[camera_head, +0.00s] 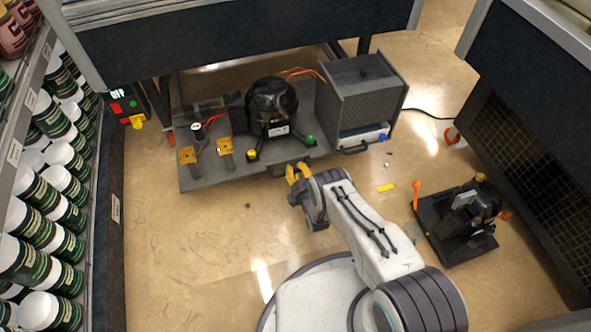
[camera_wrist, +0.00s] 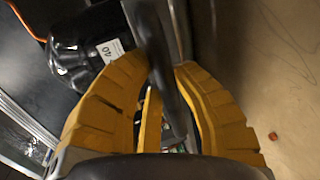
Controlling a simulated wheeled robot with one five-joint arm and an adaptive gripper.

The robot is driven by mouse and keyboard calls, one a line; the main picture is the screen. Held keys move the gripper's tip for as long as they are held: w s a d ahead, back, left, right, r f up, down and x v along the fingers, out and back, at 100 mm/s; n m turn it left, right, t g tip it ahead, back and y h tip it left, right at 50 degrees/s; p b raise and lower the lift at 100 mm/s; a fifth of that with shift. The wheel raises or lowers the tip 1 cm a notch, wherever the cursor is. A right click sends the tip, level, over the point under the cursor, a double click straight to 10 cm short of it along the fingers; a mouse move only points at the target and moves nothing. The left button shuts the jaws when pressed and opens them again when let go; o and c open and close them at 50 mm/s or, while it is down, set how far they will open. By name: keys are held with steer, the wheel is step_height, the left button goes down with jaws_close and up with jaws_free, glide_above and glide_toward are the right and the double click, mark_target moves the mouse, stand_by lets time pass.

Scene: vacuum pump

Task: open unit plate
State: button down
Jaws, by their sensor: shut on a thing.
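The unit plate (camera_head: 215,178) is a grey slab on the floor beneath the bench, carrying the pump unit. A dark handle (camera_head: 277,170) shows at its front edge. My gripper (camera_head: 298,173), with yellow ridged fingers, is at this front edge. In the wrist view my gripper (camera_wrist: 166,80) is shut around a dark bar (camera_wrist: 158,50), which looks like the plate's handle. The black compressor (camera_head: 271,107) stands on the plate; part of it shows in the wrist view (camera_wrist: 80,55). The fingers hide part of the bar.
A grey vented box (camera_head: 362,92) stands at the plate's right end. A switch box reading OFF (camera_head: 122,105) is at left, beside shelves of jars (camera_head: 45,190). A dark device (camera_head: 458,222) lies on the floor at right. Floor in front of the plate's left part is clear.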

steer(key=shift+s, duration=0.1)
steer(key=c, duration=1)
jaws_free()
steer(key=shift+o, duration=0.2)
steer(key=v, duration=0.7)
steer(key=shift+s, duration=0.2)
